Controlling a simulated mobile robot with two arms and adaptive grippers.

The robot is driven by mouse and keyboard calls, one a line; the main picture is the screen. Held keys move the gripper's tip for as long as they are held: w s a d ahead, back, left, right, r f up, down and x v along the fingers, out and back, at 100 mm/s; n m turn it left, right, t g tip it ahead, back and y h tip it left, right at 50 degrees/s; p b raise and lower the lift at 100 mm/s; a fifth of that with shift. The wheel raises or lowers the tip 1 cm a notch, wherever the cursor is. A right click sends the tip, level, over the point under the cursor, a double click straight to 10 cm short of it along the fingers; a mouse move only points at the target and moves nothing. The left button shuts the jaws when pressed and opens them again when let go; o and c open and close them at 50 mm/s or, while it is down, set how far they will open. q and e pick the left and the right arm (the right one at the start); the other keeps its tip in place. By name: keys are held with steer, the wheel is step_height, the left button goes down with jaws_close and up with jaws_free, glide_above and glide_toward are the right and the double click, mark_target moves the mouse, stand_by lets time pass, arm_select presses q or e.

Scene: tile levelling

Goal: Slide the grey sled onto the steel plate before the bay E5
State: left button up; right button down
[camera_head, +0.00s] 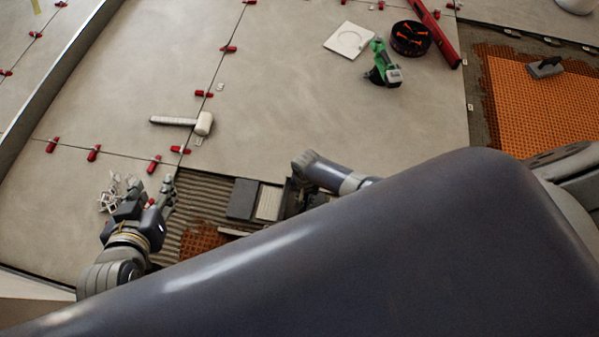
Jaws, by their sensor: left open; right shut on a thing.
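A dark grey flat block (242,199) and a pale ribbed slab (268,203) lie side by side over the combed-mortar bay (200,190). I cannot tell for sure which piece is the grey sled or the steel plate. No E5 label is readable. My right gripper (293,197) shows only as a dark part right of the pale slab. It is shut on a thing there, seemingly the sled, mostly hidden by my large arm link. My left gripper (154,193) is open and empty at the bay's left edge.
A white mallet (203,123) and red levelling clips (154,164) lie on the tiles above the bay. White clips (112,190) lie by my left gripper. A green tool (383,66), black tub (410,38) and float (545,67) are farther off. The middle tiles are clear.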

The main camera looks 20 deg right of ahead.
arm_select(q)
steer(key=s+a+f+g+y+p, duration=0.1)
steer(key=s+a+f+g+p, duration=0.1)
steer(key=s, duration=0.4)
steer(key=s+a+f+g+p, duration=0.2)
steer(key=s+f+g+p, duration=0.1)
steer(key=s+f+g, duration=0.1)
steer(key=shift+s+g+y, duration=0.4)
steer(key=shift+s+g, duration=0.1)
steer(key=shift+s, duration=0.35)
arm_select(e)
steer(key=s+d, duration=0.9)
steer(key=d, duration=0.4)
steer(key=s+d, duration=0.9)
steer(key=d, duration=0.4)
steer(key=shift+s+d, duration=0.2)
steer(key=shift+d, duration=0.2)
